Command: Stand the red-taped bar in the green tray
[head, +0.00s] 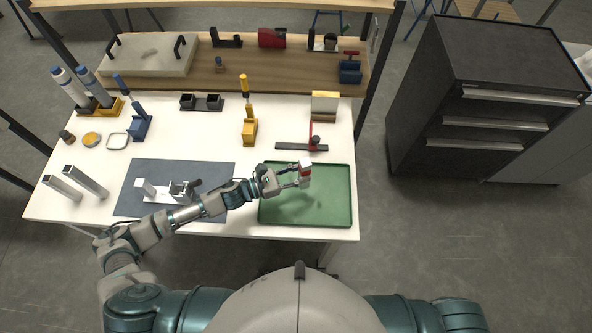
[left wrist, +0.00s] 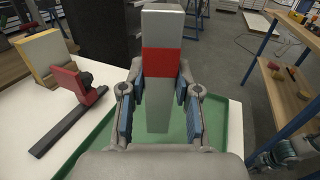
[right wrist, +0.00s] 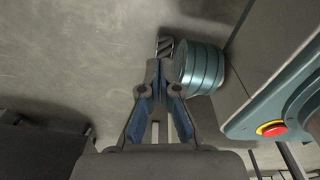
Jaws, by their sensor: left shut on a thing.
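The red-taped bar (head: 305,163) is a pale grey block with a red band. My left gripper (head: 297,177) is shut on it and holds it roughly upright over the green tray (head: 330,212), near the tray's back edge. In the left wrist view the bar (left wrist: 162,105) stands between the two blue-padded fingers (left wrist: 159,108), with its red band above them. Whether its lower end touches the tray floor, I cannot tell. My right gripper (right wrist: 160,78) is shut and empty, away from the table, over grey floor.
A black bar with a red clamp (head: 315,143) lies just behind the tray, near a yellow-and-white block (head: 324,104). A dark mat (head: 150,180) with a grey fixture is left of the tray. Two plain grey bars (head: 85,182) stand at the far left. The tray is otherwise empty.

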